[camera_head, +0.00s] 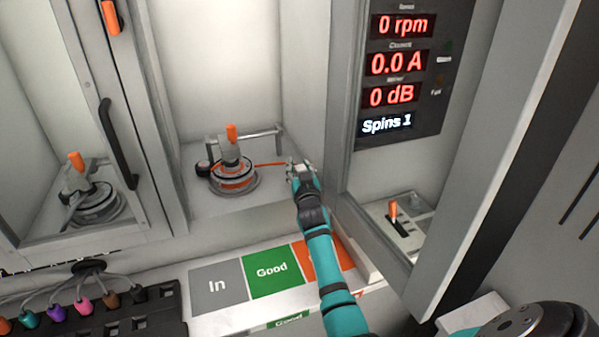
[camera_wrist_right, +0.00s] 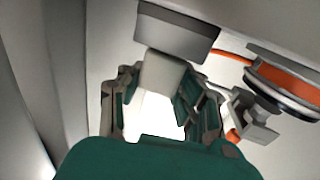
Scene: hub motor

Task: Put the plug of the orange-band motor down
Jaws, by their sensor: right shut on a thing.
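The orange-band motor (camera_head: 233,181) sits in the open test bay, with an orange-handled clamp (camera_head: 232,135) above it. An orange lead runs right from the motor to my right gripper (camera_head: 301,172). In the right wrist view, my right gripper (camera_wrist_right: 161,88) is shut on a pale grey plug (camera_wrist_right: 162,72). A darker grey block (camera_wrist_right: 178,31) is right at the plug's far end; I cannot tell whether they are joined. The motor (camera_wrist_right: 285,82) and its lead (camera_wrist_right: 230,55) show at the right of that view. My left gripper is not in view.
A panel (camera_head: 395,75) reads 0 rpm and "Spins 1". A grey "In", green "Good" (camera_head: 272,271) and partly covered orange field lie in front of the bay. A rack (camera_head: 100,315) of coloured plugs stands front left. A door with a black handle (camera_head: 118,145) is at left.

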